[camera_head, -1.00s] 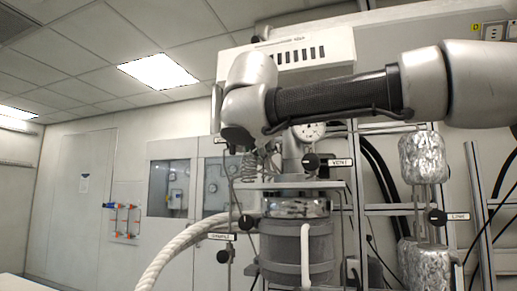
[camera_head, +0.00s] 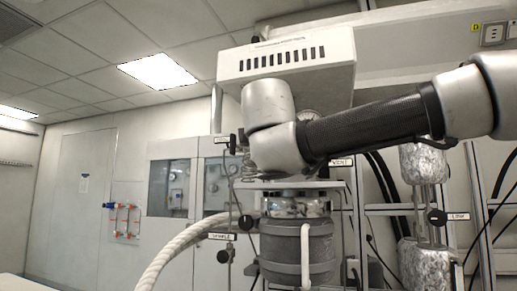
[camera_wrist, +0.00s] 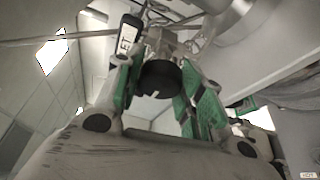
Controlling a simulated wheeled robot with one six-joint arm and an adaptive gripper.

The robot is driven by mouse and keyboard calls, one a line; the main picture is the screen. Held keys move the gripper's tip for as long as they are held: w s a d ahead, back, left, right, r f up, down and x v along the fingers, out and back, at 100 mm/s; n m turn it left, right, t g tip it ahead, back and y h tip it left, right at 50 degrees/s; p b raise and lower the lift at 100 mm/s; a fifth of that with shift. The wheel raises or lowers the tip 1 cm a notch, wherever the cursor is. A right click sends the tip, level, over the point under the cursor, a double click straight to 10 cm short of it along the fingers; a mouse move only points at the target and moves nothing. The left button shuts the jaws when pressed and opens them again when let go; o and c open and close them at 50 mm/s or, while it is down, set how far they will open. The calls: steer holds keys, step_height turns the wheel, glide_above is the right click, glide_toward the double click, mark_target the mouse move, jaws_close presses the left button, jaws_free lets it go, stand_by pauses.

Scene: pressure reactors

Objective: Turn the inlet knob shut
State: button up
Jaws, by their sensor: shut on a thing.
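The inlet knob (camera_wrist: 160,82) is black and round with a small white mark near its lower edge. It sits between the green-padded fingers of my gripper (camera_wrist: 160,72) in the wrist view. The fingers are shut on it, one on each side. A label (camera_wrist: 126,40) ending in "LET" stands just above and left of the knob. In the head view my arm's end covers the area near the reactor top, and I cannot make out the fingers or the inlet knob there.
The grey reactor vessel (camera_head: 284,245) stands below my arm. A sample knob (camera_head: 223,256), another black knob (camera_head: 245,222) and the line knob (camera_head: 437,217) stick out nearby. A white braided hose (camera_head: 175,252) curves at left. Foil-wrapped cylinders (camera_head: 425,165) stand at right.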

stand_by(0.4)
steer(key=o, duration=1)
steer(key=s, duration=1.2)
steer(key=shift+d+r, duration=0.25)
steer(key=shift+r, duration=0.05)
